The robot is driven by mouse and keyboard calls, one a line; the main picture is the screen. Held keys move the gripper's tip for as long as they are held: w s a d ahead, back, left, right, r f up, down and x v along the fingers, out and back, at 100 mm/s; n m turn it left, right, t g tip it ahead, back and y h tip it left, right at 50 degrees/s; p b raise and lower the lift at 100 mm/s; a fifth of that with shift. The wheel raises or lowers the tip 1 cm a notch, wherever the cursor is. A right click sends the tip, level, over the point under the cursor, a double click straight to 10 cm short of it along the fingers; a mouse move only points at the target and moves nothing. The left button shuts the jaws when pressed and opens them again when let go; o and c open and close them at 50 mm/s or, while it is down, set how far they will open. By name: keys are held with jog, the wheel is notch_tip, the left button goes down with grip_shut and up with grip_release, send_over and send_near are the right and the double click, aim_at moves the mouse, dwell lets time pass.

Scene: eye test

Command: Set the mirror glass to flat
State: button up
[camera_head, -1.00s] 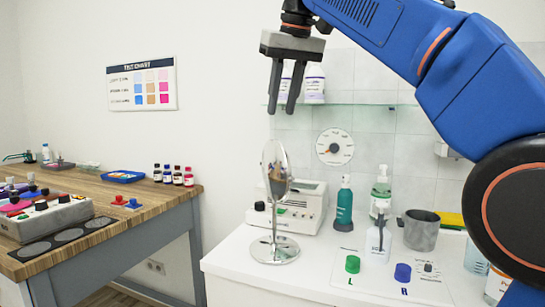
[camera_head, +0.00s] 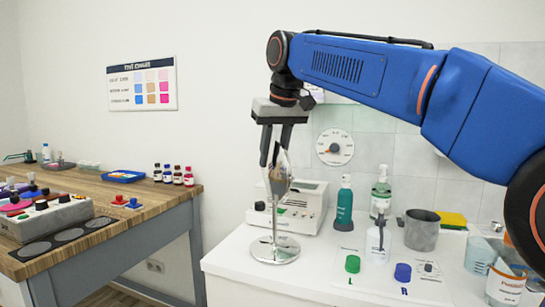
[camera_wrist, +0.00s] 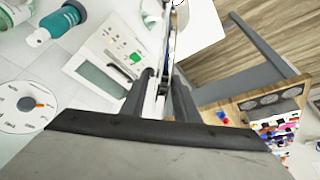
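The round mirror glass (camera_head: 279,180) is on a slim stand with a round metal base (camera_head: 275,251) on the white counter. It stands steeply, seen partly side-on, and its exact tilt is hard to tell. My gripper (camera_head: 273,163) points down at the upper part of the glass, one finger on each side. The fingers stand apart and look open. I cannot tell if either touches the glass. In the wrist view, the mirror shows as a thin, nearly edge-on strip (camera_wrist: 170,50) between the fingers of my gripper (camera_wrist: 165,85).
A white device (camera_head: 300,208) stands close behind the mirror. A teal bottle (camera_head: 344,205), a clear pump bottle (camera_head: 380,195) and a grey mug (camera_head: 421,230) stand to the right. A wooden table (camera_head: 150,205) is at left.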

jog(key=shift+f, duration=0.15)
jog(key=shift+c, duration=0.4)
grip_shut()
dwell(1.0)
